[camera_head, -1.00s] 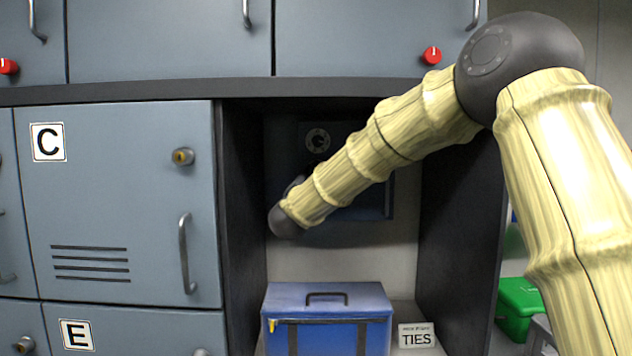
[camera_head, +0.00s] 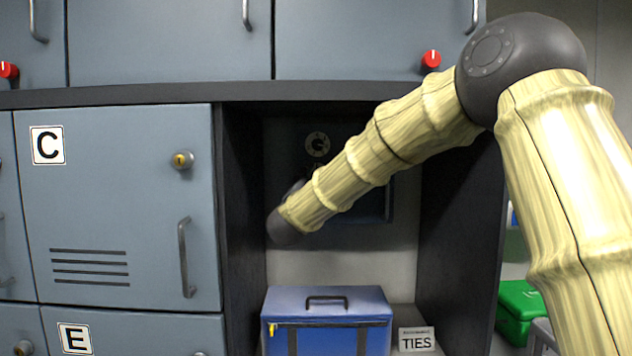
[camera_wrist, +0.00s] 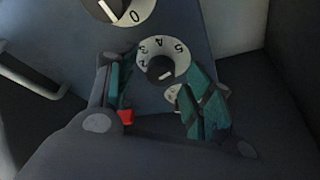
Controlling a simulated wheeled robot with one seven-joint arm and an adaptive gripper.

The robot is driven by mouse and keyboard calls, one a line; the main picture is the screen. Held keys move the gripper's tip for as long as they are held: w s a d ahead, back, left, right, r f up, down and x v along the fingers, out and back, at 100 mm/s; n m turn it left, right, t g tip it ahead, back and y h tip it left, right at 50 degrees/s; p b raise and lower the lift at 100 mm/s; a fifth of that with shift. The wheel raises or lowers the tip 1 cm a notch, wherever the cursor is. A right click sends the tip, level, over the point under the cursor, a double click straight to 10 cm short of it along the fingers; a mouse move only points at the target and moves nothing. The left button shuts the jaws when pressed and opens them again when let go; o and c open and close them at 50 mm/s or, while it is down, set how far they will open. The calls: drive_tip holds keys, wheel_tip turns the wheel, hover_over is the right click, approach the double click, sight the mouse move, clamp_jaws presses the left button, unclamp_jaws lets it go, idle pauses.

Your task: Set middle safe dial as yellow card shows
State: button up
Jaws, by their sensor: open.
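The dark safe (camera_head: 374,205) stands inside the open recess, partly covered by my arm. Its upper dial (camera_head: 318,144) shows above my forearm in the head view and is cut off at the top of the wrist view (camera_wrist: 126,8). The middle dial (camera_wrist: 162,68), a white ring with black numbers and a dark knob, lies between and just beyond the fingertips of my open gripper (camera_wrist: 160,86). I cannot tell whether they touch it. A lower dial (camera_wrist: 172,97) is partly hidden by the right finger. No yellow card is seen.
Recess walls (camera_head: 241,200) stand close on both sides of my arm. A blue case (camera_head: 340,300) and a TIES sign (camera_head: 416,339) sit below the safe. Locker C (camera_head: 120,210) with its handle is on the left. A green bin (camera_head: 520,308) is at the lower right.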

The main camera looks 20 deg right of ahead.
drive_tip(key=v, duration=1.1)
drive_tip(key=shift+s, duration=0.1)
